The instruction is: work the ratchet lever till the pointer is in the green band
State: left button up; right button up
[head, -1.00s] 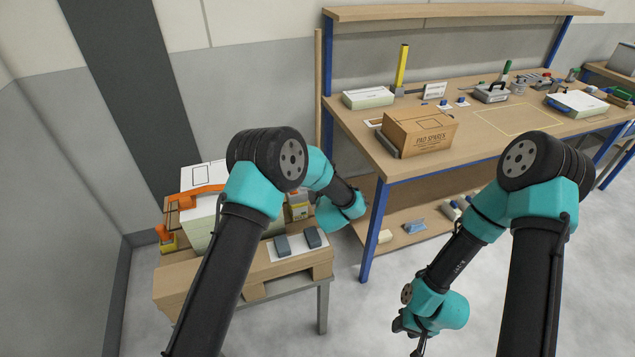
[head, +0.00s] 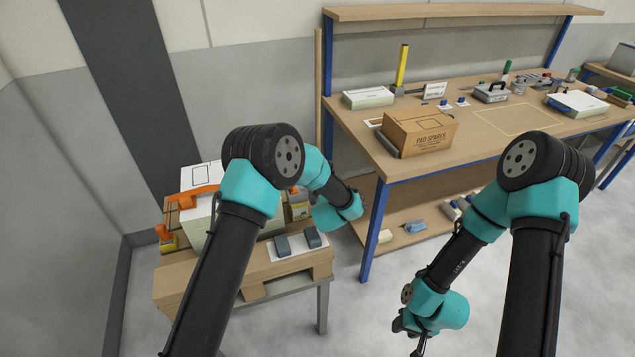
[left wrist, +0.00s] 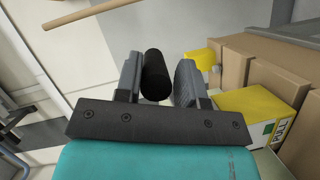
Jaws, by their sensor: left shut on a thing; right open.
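In the left wrist view, my left gripper (left wrist: 158,80) is shut on a black cylindrical grip (left wrist: 156,75), which sits between its fingers. I take this grip for the end of the ratchet lever. A yellow housing (left wrist: 262,101) with a lettered white label and a bit of green is to its right. My right gripper (head: 414,340) is open and empty, low over the floor.
A white load (head: 200,178) with an orange strap (head: 195,195) stands on a wooden pallet stand (head: 185,283). Two dark grey blocks (head: 283,246) lie on its front. A workbench (head: 480,130) with a cardboard box (head: 418,133) stands to the right. The floor between is free.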

pick_arm(q)
jog(key=shift+r, duration=0.5)
jog(key=shift+s+a+r+n+t+h, duration=0.15)
jog(key=shift+r+n+t, duration=0.15)
jog(key=shift+r+n, duration=0.25)
jog(key=shift+w+a+r+n+t+h, duration=0.15)
jog(key=shift+r+n+t, duration=0.2)
jog(key=shift+n, duration=0.3)
jog(key=shift+s, duration=0.1)
jog(key=shift+r, duration=0.1)
jog(key=shift+s+a+r+n+t, duration=0.1)
jog(key=shift+a+r+n+t, duration=0.25)
jog(key=shift+n, duration=0.25)
jog(key=shift+s+a+r+n+t, duration=0.1)
jog(key=shift+a+r+n, duration=0.15)
jog(key=shift+r+n, duration=0.3)
